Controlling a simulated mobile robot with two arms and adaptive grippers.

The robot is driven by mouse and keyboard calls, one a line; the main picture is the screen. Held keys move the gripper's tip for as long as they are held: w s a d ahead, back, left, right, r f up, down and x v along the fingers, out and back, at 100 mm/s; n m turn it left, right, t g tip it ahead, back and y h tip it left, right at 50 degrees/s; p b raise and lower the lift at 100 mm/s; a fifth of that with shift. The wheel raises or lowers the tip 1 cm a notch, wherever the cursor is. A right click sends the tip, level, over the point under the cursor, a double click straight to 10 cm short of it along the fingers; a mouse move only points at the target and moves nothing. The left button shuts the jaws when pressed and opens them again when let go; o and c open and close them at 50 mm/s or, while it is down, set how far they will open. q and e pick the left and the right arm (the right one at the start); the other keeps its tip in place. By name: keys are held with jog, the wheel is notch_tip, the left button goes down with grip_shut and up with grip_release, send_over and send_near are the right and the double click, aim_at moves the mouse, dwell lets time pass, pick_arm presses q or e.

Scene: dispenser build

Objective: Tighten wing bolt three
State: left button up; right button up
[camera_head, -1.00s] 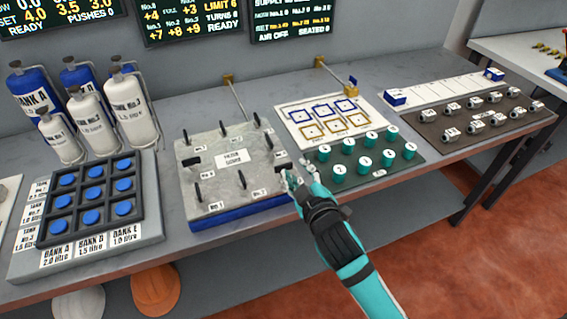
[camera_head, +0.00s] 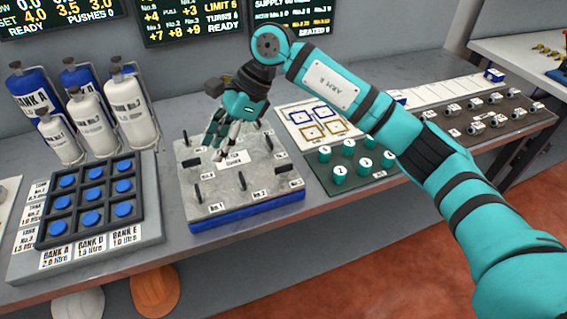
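A grey filter plate on a blue base (camera_head: 215,205) sits on the bench, with several upright black wing bolts around its edge. Front-row bolts include one by the No.1 label (camera_head: 197,193), one by the No.2 label (camera_head: 239,187) and one at the right corner (camera_head: 280,171). My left gripper is not in view.
A blue-button panel (camera_head: 47,233) and several tank bottles (camera_head: 128,108) stand left. A dark mat with teal pegs (camera_head: 322,176) lies right, partly under my arm. A brown board with small fittings (camera_head: 515,118) is farther right. Display screens hang behind.

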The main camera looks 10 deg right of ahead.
aim_at(284, 165)
jog(key=w+d+r+t+h, duration=0.1)
jog(key=w+d+r+h, duration=0.15)
jog(key=d, duration=0.45)
jog(key=w+d+r+h, duration=0.1)
jog(key=d+r+h, duration=0.1)
jog(key=d+h, duration=0.35)
jog(key=shift+y, duration=0.6)
jog(key=f+p, duration=0.1)
jog(key=f, duration=0.4)
jog(key=d+f+p, duration=0.1)
jog(key=f, duration=0.5)
jog(key=f+p, duration=0.1)
jog(key=f, duration=0.5)
jog(key=shift+d+p, duration=0.15)
jog(key=shift+p, duration=0.25)
grip_shut()
